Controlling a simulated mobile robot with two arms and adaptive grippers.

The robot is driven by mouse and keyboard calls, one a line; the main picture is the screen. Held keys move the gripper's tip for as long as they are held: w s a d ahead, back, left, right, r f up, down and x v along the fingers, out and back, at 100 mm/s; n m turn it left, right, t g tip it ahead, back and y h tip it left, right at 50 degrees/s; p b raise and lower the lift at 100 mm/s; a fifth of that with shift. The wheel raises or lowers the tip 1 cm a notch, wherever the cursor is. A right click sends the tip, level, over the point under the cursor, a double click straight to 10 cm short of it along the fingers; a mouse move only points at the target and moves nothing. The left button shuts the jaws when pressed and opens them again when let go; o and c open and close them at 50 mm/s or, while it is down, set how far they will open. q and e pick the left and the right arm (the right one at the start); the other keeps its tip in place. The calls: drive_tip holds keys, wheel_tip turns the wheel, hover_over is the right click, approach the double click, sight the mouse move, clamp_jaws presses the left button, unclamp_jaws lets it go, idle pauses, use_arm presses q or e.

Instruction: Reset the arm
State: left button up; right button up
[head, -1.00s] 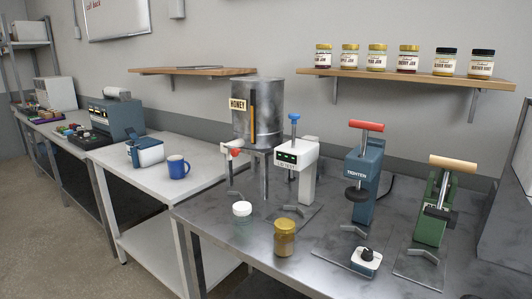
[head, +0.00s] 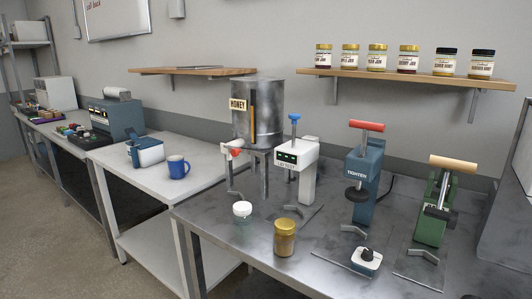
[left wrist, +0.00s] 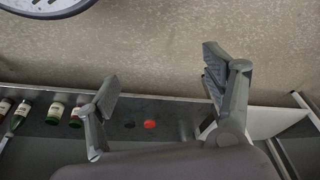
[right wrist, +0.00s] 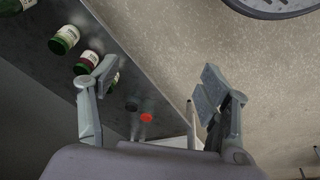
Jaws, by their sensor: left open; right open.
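Neither of my arms shows in the head view. My left gripper (left wrist: 160,88) is open and empty in the left wrist view, its two fingers spread wide over the floor and a dark shelf edge. My right gripper (right wrist: 158,78) is open and empty in the right wrist view, fingers apart. Several jars with labels, such as this green one (right wrist: 64,40), lie in the background beyond its left finger. A red round spot (left wrist: 150,124) and a dark one show behind the left fingers.
The metal table (head: 330,263) carries a honey tank (head: 270,112), a blue press (head: 361,185), a green press (head: 432,215), a small white-lidded jar (head: 242,209) and a gold-lidded jar (head: 284,240). A white table (head: 205,160) holds a blue mug (head: 178,168). Floor at left is clear.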

use_arm(q)
drive_tip(key=s+f, duration=0.3)
drive_tip(key=f, duration=0.5)
drive_tip(key=s+f, duration=0.3)
drive_tip(key=f, duration=0.6)
use_arm(e)
drive_tip(key=s+f, duration=0.3)
drive_tip(key=f, duration=0.5)
drive_tip(key=s+f, duration=0.3)
drive_tip(key=f, duration=0.6)
use_arm(q)
drive_tip(key=s+a+f+g, duration=0.1)
drive_tip(key=s+a+f, duration=0.2)
drive_tip(key=s+f, duration=0.7)
drive_tip(key=s, duration=0.3)
drive_tip(key=shift+s+a+f+g, duration=0.15)
drive_tip(key=shift+s+f+g, duration=0.15)
drive_tip(key=shift+f+g, duration=0.1)
use_arm(e)
drive_tip(key=s+d+f+g, duration=0.1)
drive_tip(key=s+d+f, duration=0.2)
drive_tip(key=s+f, duration=0.7)
drive_tip(key=s, duration=0.3)
drive_tip(key=shift+s+d+f+g, duration=0.15)
drive_tip(key=shift+s+f+g, duration=0.2)
drive_tip(key=shift+g, duration=0.05)
